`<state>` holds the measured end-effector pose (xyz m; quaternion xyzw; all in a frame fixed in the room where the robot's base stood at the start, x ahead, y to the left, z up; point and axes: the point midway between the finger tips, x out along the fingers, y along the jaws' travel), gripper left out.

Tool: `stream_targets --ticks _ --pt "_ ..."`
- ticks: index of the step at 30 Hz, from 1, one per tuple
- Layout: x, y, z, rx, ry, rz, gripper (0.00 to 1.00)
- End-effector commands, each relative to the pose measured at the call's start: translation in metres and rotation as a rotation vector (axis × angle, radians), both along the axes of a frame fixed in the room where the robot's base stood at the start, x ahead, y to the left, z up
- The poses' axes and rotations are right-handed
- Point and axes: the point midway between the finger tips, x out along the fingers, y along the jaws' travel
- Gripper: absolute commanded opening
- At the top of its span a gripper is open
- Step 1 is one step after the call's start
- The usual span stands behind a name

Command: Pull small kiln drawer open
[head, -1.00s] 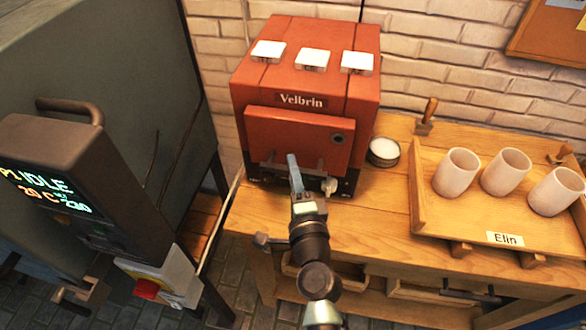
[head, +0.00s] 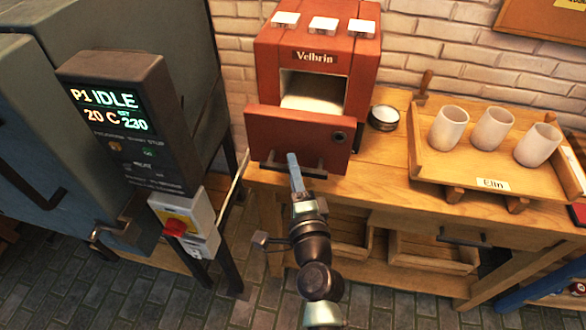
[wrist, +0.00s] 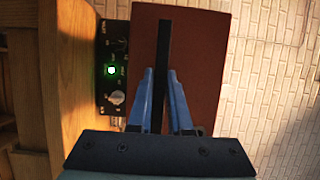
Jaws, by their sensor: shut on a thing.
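The small red kiln (head: 313,48), marked "Velbrin", stands on the wooden bench. Its drawer front (head: 290,128) is pulled out toward me, and the pale inside of the kiln shows above and behind it. A dark bar handle (head: 308,169) runs along the lower part of the drawer front. My gripper (head: 294,160) is shut on this handle. In the wrist view my blue fingers (wrist: 160,75) sit on either side of the dark handle bar (wrist: 163,45), in front of the red drawer face (wrist: 199,60). The fingertips partly hide the handle.
A round tin (head: 384,117) stands right of the kiln. A wooden tray (head: 465,174) with three pale cups is farther right. A large grey kiln with a control box (head: 110,110) stands at left. Floor in front of the bench is clear.

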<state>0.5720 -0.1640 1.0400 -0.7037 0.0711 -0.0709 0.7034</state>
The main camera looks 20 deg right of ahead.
Motion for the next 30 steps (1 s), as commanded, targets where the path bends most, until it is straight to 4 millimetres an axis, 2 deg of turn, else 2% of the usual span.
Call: stream_targets --ticks 8,9,13,14,24,30 --pt "0.0 0.001 0.0 -0.001 -0.001 0.001 0.0" --pt "0.0 0.0 0.0 -0.001 -0.001 0.001 0.21" --pt "0.0 0.0 0.001 -0.001 -0.001 0.001 0.44" --pt "0.0 0.0 0.001 -0.001 -0.001 0.001 0.47" --pt "-0.002 0.0 0.0 0.0 -0.001 0.0 0.47" --pt "-0.024 0.005 0.0 -0.002 0.001 0.0 0.47"
